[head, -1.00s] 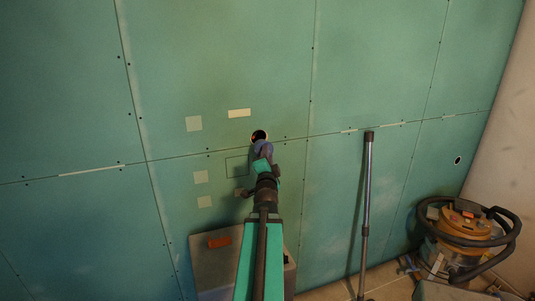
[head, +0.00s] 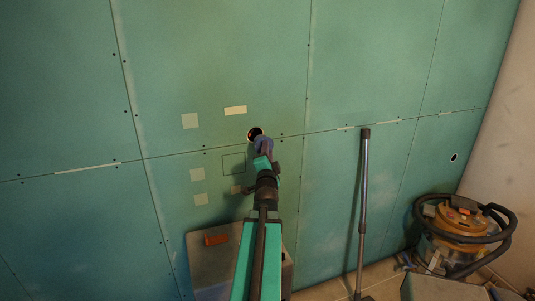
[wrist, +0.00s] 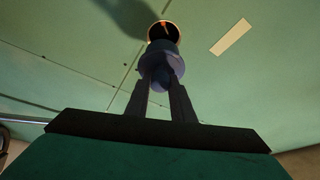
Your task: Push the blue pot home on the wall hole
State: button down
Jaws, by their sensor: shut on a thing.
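The blue pot (head: 265,146) is held in front of the wall hole (head: 254,134), at its lower right in the head view. In the wrist view the pot (wrist: 158,61) covers the lower edge of the hole (wrist: 164,29); the hole's upper part stays open to sight, with an orange strip inside. I cannot tell whether the pot touches the wall. My gripper (wrist: 158,80) is shut on the pot, one dark finger on each side. In the head view my arm hides part of the wall below the hole.
Pale patches (head: 235,110) and a drawn rectangle (head: 234,163) mark the green wall near the hole. A metal pole (head: 364,200) leans on the wall at right. A vacuum cleaner (head: 459,222) stands at far right.

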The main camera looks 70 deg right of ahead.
jog(key=shift+w+d+f+b, duration=0.1)
jog(key=shift+w+d+b, duration=0.8)
jog(key=shift+b, duration=0.4)
jog(key=shift+w+d+f+b, duration=0.1)
jog(key=shift+w+d+b, duration=0.6)
jog(key=shift+d+b, duration=0.45)
jog(key=shift+a+r, duration=0.2)
jog(key=shift+r, duration=0.05)
jog(key=shift+w+d+b, duration=0.85)
jog(key=shift+d+b, duration=0.3)
jog(key=shift+b, duration=0.05)
jog(key=shift+w+d+p, duration=0.95)
jog(key=shift+d+p, duration=0.15)
jog(key=shift+p, duration=0.6)
jog(key=c, duration=1.5)
grip_release()
jog(key=shift+o, duration=0.2)
jog(key=shift+s+a+b, duration=0.1)
jog(key=shift+a+b, duration=0.1)
jog(key=shift+b, duration=0.1)
